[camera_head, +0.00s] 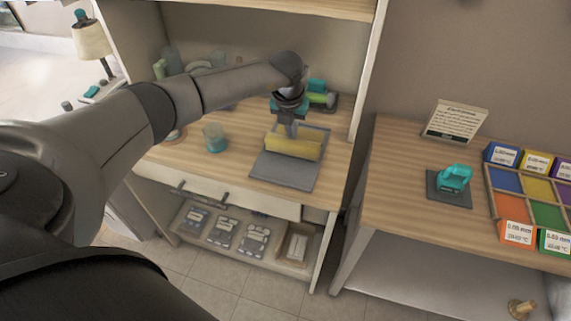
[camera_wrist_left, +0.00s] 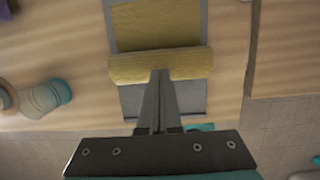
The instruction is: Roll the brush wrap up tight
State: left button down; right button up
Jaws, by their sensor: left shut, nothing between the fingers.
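The yellow brush wrap (camera_head: 296,148) lies on a grey mat (camera_head: 284,172) on the wooden desk. In the left wrist view its near end is a thick roll (camera_wrist_left: 187,65) and a flat yellow stretch (camera_wrist_left: 155,24) extends beyond it. The bare grey mat (camera_wrist_left: 190,97) shows on the near side of the roll. My left gripper (camera_head: 291,132) points down at the roll, shut and empty. In the left wrist view its fingertips (camera_wrist_left: 160,73) overlap the roll's middle; I cannot tell whether they touch it. My right gripper is out of view. No brushes can be made out.
A teal cup (camera_head: 215,138) stands left of the mat. A green and teal object (camera_head: 319,96) sits behind it. Shelf panels enclose the desk's back and right side. A separate table (camera_head: 395,190) at right holds a teal item and coloured bins.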

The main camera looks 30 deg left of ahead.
pick_arm(q)
jog(key=shift+f+b, duration=0.6)
jog(key=shift+f, duration=0.2)
dwell(0.7)
jog(key=shift+w+a+b, duration=0.2)
jog(key=shift+w+b, duration=0.45)
dwell(1.6)
jog(key=shift+w+a+f+b, duration=0.1)
jog(key=shift+w+a+b, duration=0.05)
jog(key=shift+w+b, duration=0.6)
jog(key=shift+w+a+b, duration=0.15)
jog(key=shift+w+b, duration=0.4)
jog(key=shift+b, duration=0.25)
dwell(2.4)
